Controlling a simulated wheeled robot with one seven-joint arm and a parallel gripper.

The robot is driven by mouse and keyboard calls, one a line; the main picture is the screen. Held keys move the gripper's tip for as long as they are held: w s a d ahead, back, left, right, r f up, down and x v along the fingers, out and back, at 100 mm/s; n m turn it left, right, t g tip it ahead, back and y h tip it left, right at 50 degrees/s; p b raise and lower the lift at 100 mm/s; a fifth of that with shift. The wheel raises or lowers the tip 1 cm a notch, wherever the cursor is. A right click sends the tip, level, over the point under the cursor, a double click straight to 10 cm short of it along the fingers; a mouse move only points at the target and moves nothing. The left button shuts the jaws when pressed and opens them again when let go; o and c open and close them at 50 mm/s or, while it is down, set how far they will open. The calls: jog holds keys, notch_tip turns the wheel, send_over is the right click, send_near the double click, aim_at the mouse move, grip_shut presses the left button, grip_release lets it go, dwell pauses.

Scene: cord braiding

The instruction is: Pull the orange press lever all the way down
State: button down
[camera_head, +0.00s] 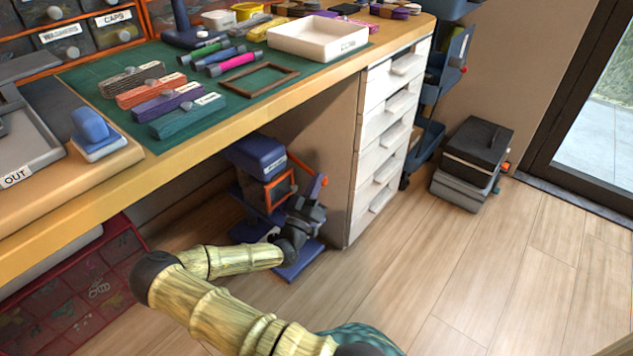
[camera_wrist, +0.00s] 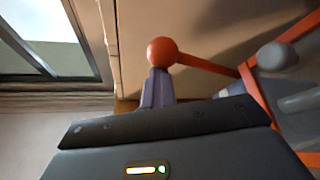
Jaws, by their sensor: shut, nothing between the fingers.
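The press (camera_head: 258,155) stands on the floor under the desk, a dark blue machine with an orange frame. Its orange lever (camera_head: 321,183) sticks out on the right side, close to my gripper (camera_head: 312,200). In the wrist view the lever (camera_wrist: 207,66) runs from the orange frame at right to a round orange knob (camera_wrist: 162,51). My gripper's closed fingers (camera_wrist: 158,78) also show there, with the knob right at their tips. They hold nothing. I cannot tell whether they touch the knob. My wrist hides part of the press's lower body in the head view.
The desk edge (camera_head: 200,120) overhangs the press. A white drawer unit (camera_head: 378,145) stands close on its right, and a red parts cabinet (camera_head: 85,285) is at left. A black and grey case (camera_head: 472,165) stands farther right. The wooden floor (camera_head: 470,265) in front is clear.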

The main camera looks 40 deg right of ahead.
notch_tip(320, 180, up, 4)
jog(key=p, duration=0.4)
jog(key=w+a+p+v, duration=0.1)
jog(key=w+p+v, duration=0.1)
jog(key=v, duration=0.8)
jog(key=shift+f+p, duration=0.3)
jog(key=shift+f, duration=0.05)
jog(key=shift+a, duration=0.1)
